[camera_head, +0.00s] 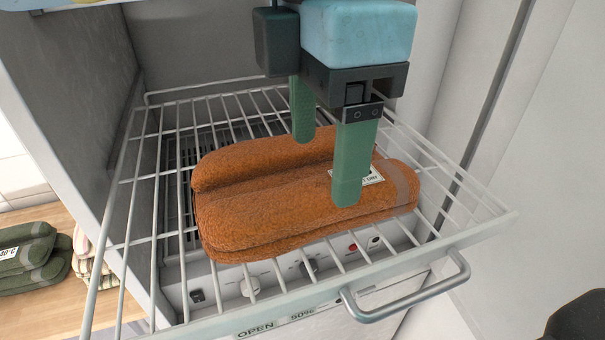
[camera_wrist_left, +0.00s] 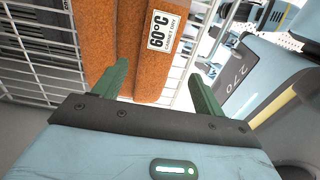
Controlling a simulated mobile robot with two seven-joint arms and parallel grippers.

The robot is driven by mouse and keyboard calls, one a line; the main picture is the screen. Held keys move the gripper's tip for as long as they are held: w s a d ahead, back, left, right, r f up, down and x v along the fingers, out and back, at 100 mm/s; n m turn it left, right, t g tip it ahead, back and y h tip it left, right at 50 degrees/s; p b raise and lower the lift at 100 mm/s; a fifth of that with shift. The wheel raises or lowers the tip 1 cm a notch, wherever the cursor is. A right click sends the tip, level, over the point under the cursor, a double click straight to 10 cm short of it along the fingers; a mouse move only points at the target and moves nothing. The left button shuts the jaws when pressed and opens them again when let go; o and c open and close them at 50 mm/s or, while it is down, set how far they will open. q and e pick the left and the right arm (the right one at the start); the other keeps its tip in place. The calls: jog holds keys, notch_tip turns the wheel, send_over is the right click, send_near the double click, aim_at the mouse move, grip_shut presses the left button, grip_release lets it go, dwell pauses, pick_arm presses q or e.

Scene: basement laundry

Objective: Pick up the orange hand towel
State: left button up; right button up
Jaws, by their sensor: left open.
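The orange hand towel (camera_head: 255,205), folded in thick layers, lies on a pulled-out wire rack (camera_head: 335,290). It has a brown band and a white label at its right end. In the left wrist view the towel (camera_wrist_left: 130,35) shows beyond the fingers, its label reading 60°C. My left gripper (camera_head: 325,168) is open above the towel, its green fingers pointing down. One finger overlaps the towel's top near the label; the other is at its far edge. In the left wrist view the fingers (camera_wrist_left: 157,85) stand apart with nothing gripped. I cannot tell whether they touch the towel.
The rack has a metal handle (camera_head: 410,290) at its front right and sits in a grey cabinet whose wall (camera_head: 60,90) rises on the left. Control knobs (camera_head: 250,287) show below it. Folded green towels (camera_head: 30,262) lie on a wooden surface at the lower left.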

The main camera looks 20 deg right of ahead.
aim_at(319, 186)
pick_arm(q)
jog(key=shift+w+f, duration=0.15)
jog(key=shift+f, duration=1.15)
jog(key=shift+w+f, duration=0.1)
jog(key=shift+f, duration=1.15)
jog(key=shift+c, duration=0.4)
jog(key=c, duration=1.3)
